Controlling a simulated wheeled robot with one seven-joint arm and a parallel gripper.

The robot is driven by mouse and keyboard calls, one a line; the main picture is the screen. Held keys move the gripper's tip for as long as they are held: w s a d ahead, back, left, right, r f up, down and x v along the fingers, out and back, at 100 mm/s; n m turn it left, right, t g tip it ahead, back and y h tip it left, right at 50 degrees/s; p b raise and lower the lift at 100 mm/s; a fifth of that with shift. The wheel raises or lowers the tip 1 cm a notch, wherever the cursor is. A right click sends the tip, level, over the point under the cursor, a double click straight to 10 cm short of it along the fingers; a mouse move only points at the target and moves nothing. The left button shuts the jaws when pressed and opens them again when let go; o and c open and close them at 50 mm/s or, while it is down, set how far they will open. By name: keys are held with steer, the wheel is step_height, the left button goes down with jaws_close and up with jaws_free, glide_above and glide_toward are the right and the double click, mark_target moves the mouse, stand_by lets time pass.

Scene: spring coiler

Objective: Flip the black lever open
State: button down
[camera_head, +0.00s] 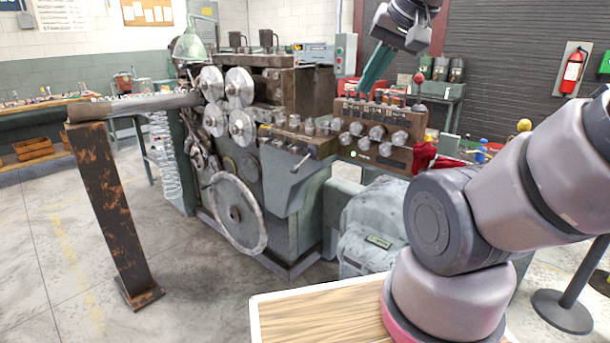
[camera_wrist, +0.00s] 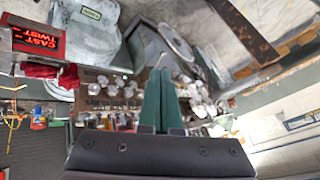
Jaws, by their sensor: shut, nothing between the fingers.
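The coiler's brown control box (camera_head: 385,127) carries several short dark levers (camera_head: 378,96) along its top edge. Which of them is the black lever I cannot tell. My gripper (camera_head: 366,86) has teal fingers pointing down at this top edge, near the levers. The fingers are together and hold nothing; whether their tips touch a lever is unclear. In the wrist view the shut fingers (camera_wrist: 160,74) lie over the machine, with the control box (camera_wrist: 96,88) to their left. The levers are too small to make out there.
A red-knobbed stick (camera_head: 419,79) stands right of the fingers. A red cloth (camera_head: 424,156) lies at the box's right end. Round knobs (camera_head: 377,132) cover its front. A large handwheel (camera_head: 238,213) is below left. A lit red sign (camera_wrist: 38,41) shows in the wrist view.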

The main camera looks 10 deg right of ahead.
steer(key=w+a+f+m+g+y, duration=0.1)
steer(key=w+a+f+m+y, duration=0.5)
steer(key=w, duration=0.3)
steer(key=w+a+f+m+g+y, duration=0.25)
steer(key=w+a+f+m, duration=0.25)
steer(key=w+f, duration=0.3)
steer(key=w+d+f+m+t+h, duration=0.1)
steer(key=w+d+f+m+t, duration=0.1)
steer(key=w+d+f+m, duration=0.2)
steer(key=w+d+f+m+t+h, duration=0.2)
steer(key=w+d+f+m, duration=0.1)
steer(key=f, duration=0.8)
steer(key=w+d+f+m+t+h, duration=0.1)
steer(key=w+d+f+m+t, duration=0.1)
steer(key=w+d+f+m, duration=0.2)
step_height(320, 180, down, 3)
steer(key=w+m, duration=0.1)
steer(key=w, duration=0.1)
steer(key=shift+w+d+f+t, duration=0.15)
steer(key=shift+w+d+t, duration=0.15)
steer(key=shift+t, duration=0.05)
steer(key=shift+h, duration=0.25)
